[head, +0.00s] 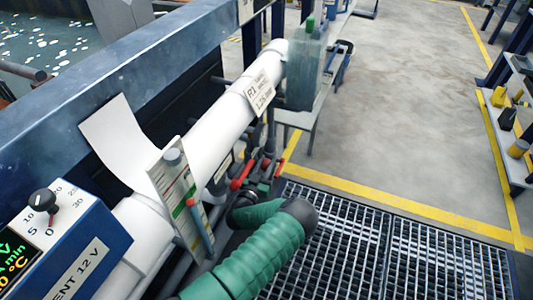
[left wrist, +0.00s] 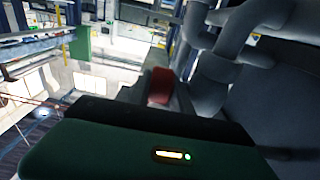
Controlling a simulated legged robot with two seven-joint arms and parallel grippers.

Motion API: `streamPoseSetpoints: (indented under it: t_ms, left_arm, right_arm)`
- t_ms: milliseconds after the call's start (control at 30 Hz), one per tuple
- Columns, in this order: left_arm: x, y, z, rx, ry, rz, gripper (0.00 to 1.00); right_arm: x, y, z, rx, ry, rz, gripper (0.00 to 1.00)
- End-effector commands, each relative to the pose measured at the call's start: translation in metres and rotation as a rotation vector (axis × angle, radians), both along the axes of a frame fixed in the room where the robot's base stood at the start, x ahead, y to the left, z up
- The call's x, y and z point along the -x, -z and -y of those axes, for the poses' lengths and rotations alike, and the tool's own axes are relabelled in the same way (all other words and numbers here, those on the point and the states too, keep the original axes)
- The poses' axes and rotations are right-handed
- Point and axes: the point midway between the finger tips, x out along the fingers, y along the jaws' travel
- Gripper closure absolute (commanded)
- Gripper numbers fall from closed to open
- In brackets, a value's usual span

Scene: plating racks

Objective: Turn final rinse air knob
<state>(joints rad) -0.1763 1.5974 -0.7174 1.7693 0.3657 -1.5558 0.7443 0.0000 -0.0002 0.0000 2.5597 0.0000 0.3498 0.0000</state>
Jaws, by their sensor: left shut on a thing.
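Several red valve handles (head: 243,175) sit on the dark pipework beside the white pipe. I cannot read which one is the final rinse air knob. My left gripper (head: 265,178) reaches in among these handles, with its green wrist bent just in front of them. In the left wrist view a small red piece (left wrist: 159,86) shows at the jaws, and the gripper is shut on it. The fingertips and most of the held piece are hidden or too dark to tell. My right gripper is not in view.
A blue control box (head: 75,240) with a black dial (head: 42,200) stands at lower left. A white pipe (head: 205,150) runs along the blue tank. A bottle (head: 306,75) stands on a shelf beyond. Metal grating (head: 375,250) lies at right; the floor beyond is open.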

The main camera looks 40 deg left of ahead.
Motion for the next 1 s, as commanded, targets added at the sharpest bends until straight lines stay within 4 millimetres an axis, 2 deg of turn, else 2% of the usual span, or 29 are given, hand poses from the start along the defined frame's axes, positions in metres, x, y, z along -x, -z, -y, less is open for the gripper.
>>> streamPoseSetpoints:
  t_ms: [33,67,433,467,500,833,1000]
  left_arm:
    - [0.0,-0.007,-0.001,0.004,-0.002,-0.013,1.0]
    - [0.0,-0.006,-0.001,0.006,-0.001,-0.022,1.0]
    - [-0.001,-0.001,0.0,0.009,0.0,-0.037,1.0]
    - [-0.001,-0.001,0.0,0.009,0.0,-0.037,0.71]
    - [-0.001,-0.001,0.0,0.009,0.0,-0.037,0.65]
    - [0.0,0.002,0.0,0.008,0.0,-0.032,0.65]
    - [0.0,0.012,0.0,-0.008,0.0,0.03,0.65]
  right_arm:
    - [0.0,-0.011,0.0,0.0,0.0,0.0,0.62]
    - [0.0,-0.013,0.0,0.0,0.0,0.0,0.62]
    - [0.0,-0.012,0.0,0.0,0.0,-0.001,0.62]
    - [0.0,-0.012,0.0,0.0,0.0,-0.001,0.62]
    - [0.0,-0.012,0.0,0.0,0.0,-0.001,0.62]
    - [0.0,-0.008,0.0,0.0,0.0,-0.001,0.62]
    - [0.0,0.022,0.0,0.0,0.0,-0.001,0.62]
